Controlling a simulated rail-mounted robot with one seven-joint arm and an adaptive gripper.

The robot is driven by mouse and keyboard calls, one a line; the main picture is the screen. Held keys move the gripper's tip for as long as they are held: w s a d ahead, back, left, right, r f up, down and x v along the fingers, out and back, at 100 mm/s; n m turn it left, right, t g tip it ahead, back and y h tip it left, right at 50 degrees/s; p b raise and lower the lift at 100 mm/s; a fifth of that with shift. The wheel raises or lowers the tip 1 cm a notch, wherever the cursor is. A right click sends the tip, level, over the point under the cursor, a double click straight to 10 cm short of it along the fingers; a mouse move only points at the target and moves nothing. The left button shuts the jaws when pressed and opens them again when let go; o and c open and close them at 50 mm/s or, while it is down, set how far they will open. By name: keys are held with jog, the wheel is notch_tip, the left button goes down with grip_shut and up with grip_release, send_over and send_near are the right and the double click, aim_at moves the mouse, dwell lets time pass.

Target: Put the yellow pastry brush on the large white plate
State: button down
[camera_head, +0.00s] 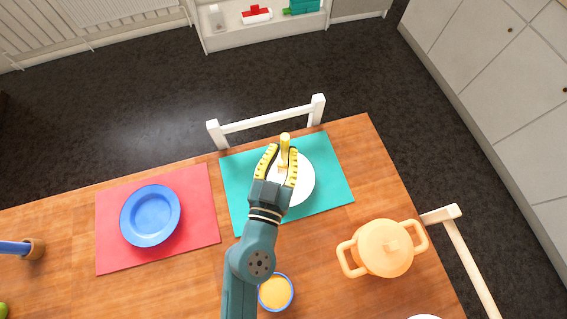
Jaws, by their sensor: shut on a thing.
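My gripper (282,165) has yellow fingers and is over the teal placemat. It is shut on the yellow pastry brush (285,142), whose end sticks up between and beyond the fingertips. A white plate (306,183) lies on the teal placemat under my gripper; my gripper hides its left part. The brush overlaps the plate's far edge in the picture. I cannot tell whether the brush touches the plate. Another white round thing (425,317) is cut off at the bottom edge.
A blue plate (150,215) lies on a red placemat (205,222) at left. A peach two-handled pot (384,248) stands at right. A blue-rimmed bowl (276,292) with yellow contents sits beside my arm. A white chair back (268,119) stands behind the teal placemat (238,207).

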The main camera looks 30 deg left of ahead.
notch_tip(320, 180, down, 4)
jog(key=shift+f+b, duration=0.1)
jog(key=shift+b, duration=1.05)
jog(key=shift+f+b, duration=0.25)
jog(key=shift+b, duration=0.05)
jog(key=c, duration=1.1)
grip_release()
jog(key=shift+r, duration=0.15)
jog(key=shift+r+p, duration=0.3)
jog(key=shift+p, duration=0.25)
jog(key=b, duration=0.4)
send_near(284, 158)
jog(key=v, duration=0.2)
jog(key=shift+s+f, duration=0.25)
jog(key=shift+s, duration=0.05)
